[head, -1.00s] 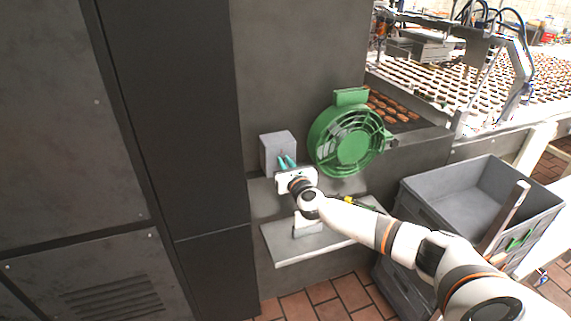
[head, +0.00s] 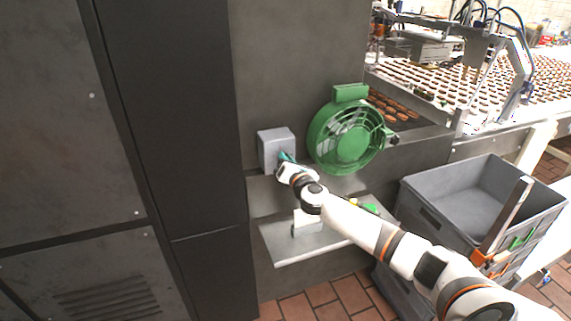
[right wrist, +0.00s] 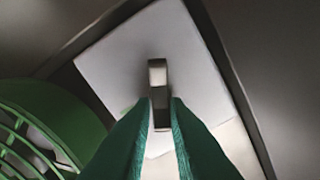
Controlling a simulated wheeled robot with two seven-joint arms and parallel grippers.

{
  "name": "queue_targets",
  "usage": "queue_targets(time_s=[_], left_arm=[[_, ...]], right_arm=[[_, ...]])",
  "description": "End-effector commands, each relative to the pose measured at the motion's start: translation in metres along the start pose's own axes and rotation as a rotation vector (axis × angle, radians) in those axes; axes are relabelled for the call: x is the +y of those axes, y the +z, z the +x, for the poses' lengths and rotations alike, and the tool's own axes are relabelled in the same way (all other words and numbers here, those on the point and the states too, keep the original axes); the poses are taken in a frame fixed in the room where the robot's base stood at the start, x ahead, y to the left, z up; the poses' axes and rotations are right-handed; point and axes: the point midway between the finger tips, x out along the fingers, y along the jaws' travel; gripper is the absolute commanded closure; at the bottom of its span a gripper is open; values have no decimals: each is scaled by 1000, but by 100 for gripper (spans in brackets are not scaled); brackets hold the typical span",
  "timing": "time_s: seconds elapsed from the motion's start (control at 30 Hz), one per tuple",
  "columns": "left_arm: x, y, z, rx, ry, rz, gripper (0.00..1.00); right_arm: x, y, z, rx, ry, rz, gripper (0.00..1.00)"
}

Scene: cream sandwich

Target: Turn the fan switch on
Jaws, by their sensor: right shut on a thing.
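The fan switch is a grey box (head: 275,148) on the dark wall, left of the green fan (head: 347,137). In the right wrist view the box shows a pale face (right wrist: 115,70) with a short metal lever (right wrist: 158,75) standing out from it. My right gripper (head: 284,158) is at the box's lower right side. In the right wrist view its teal fingers (right wrist: 160,112) are shut on the lever's near end. In the head view the lever is hidden by the gripper. My left gripper is not in view.
A grey shelf (head: 285,250) with small yellow and green items (head: 368,208) lies below my right arm. A stack of grey crates (head: 425,205) stands at the right. A tall dark cabinet (head: 165,130) is at the left. A conveyor with many cookies (head: 440,90) runs behind.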

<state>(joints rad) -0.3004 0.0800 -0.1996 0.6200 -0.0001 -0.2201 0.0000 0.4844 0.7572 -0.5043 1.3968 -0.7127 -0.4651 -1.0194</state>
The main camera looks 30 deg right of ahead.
Motion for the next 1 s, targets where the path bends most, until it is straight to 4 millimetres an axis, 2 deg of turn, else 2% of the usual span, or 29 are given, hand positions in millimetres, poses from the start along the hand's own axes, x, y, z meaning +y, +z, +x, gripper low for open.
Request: queue_targets(time_s=[0.4,1.0], left_arm=[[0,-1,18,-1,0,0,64],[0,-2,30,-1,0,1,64]], right_arm=[[6,5,0,-3,1,398,100],[10,8,0,-4,2,896,100]])
